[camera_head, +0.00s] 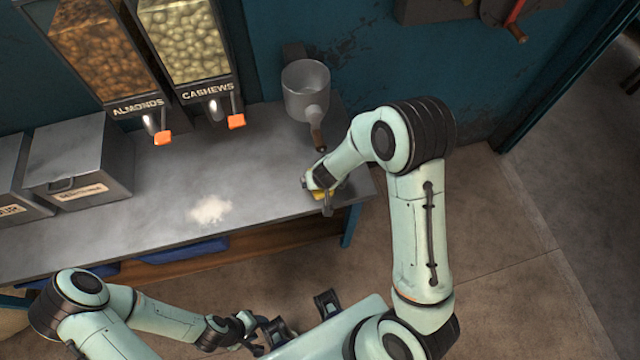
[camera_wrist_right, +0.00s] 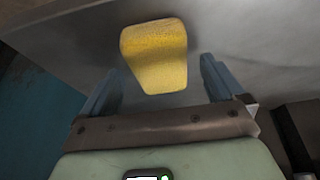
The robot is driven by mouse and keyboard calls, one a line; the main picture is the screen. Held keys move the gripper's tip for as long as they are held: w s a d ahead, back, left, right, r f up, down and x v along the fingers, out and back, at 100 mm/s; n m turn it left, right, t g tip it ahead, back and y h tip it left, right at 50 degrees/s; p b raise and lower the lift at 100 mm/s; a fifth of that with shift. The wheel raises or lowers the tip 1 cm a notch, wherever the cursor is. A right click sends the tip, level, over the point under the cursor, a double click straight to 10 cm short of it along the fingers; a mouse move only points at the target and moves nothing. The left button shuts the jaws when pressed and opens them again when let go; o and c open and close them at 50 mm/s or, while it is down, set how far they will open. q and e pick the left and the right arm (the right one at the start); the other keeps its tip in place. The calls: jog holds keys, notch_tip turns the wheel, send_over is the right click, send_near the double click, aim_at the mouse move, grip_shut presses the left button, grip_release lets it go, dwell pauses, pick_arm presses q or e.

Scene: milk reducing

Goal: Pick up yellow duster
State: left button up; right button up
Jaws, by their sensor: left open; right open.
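The yellow duster (camera_wrist_right: 155,50) is a small yellow block on the grey metal tabletop. In the right wrist view it sits between and slightly beyond the tips of my open right gripper (camera_wrist_right: 160,75), with gaps on both sides. In the head view only a sliver of the duster (camera_head: 322,194) shows under my right gripper (camera_head: 326,200), near the table's right end. My left gripper (camera_head: 276,330) is open and empty in front of the table, away from the duster.
The grey table (camera_head: 130,215) bears a pile of white powder (camera_head: 211,210). A metal pot (camera_head: 306,92) with a wooden handle stands behind the duster. Almond (camera_head: 100,50) and cashew (camera_head: 183,45) dispensers hang at the back left. Grey bins (camera_head: 80,160) stand at left.

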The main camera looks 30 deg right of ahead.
jog(key=shift+w+d+f, duration=0.1)
jog(key=shift+f, duration=0.4)
pick_arm(q)
jog(key=shift+s+f, duration=0.1)
jog(key=shift+f, duration=0.2)
pick_arm(e)
jog(key=shift+w, duration=0.15)
jog(key=shift+f, duration=0.25)
jog(key=c, duration=1.2)
jog(key=shift+o, duration=0.2)
jog(key=shift+r, duration=0.1)
